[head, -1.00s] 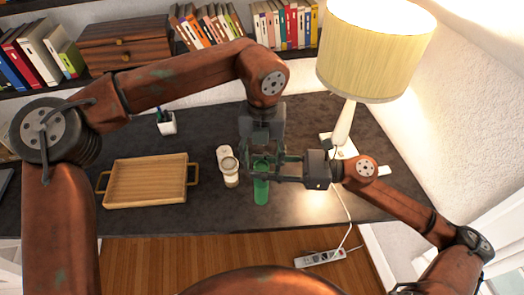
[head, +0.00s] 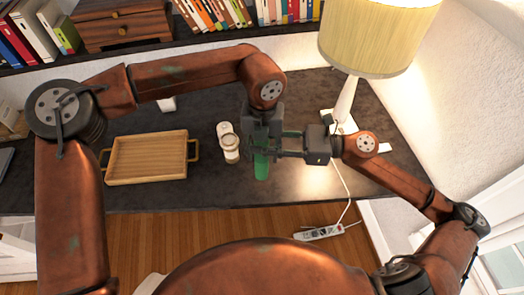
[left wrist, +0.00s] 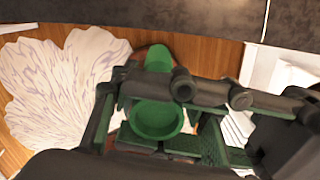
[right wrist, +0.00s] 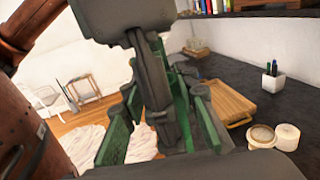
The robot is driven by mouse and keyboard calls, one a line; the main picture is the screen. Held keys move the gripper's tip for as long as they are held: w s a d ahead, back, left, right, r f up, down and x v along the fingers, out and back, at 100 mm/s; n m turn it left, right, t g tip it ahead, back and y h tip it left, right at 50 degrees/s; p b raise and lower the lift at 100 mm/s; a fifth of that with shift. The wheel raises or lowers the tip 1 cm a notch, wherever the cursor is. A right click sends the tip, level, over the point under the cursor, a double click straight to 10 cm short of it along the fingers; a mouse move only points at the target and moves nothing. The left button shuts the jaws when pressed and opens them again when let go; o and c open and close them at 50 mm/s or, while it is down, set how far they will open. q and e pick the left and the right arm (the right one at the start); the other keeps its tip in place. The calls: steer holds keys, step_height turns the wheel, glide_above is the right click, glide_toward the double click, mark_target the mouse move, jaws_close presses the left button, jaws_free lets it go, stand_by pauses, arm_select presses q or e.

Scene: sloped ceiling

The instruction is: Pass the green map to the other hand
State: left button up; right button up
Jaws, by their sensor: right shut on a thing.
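The green map (head: 261,167) is a rolled green tube, held over the table's front edge in the head view. The left wrist view shows its round end (left wrist: 155,120) close up. My right gripper (head: 275,145) comes in from the right and is shut on the tube. My left gripper (head: 261,150) reaches it from behind, its fingers open on either side of the tube's end.
A wooden tray (head: 146,158) and two pale round containers (head: 229,143) stand left of the grippers on the dark table (head: 215,185). A lamp (head: 375,40) stands at the back right. A power strip (head: 319,232) lies on the floor. The table's front left is clear.

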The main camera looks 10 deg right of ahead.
arm_select(q)
steer(key=c, duration=0.9)
steer(key=shift+c, duration=0.2)
arm_select(e)
steer(key=o, duration=1.2)
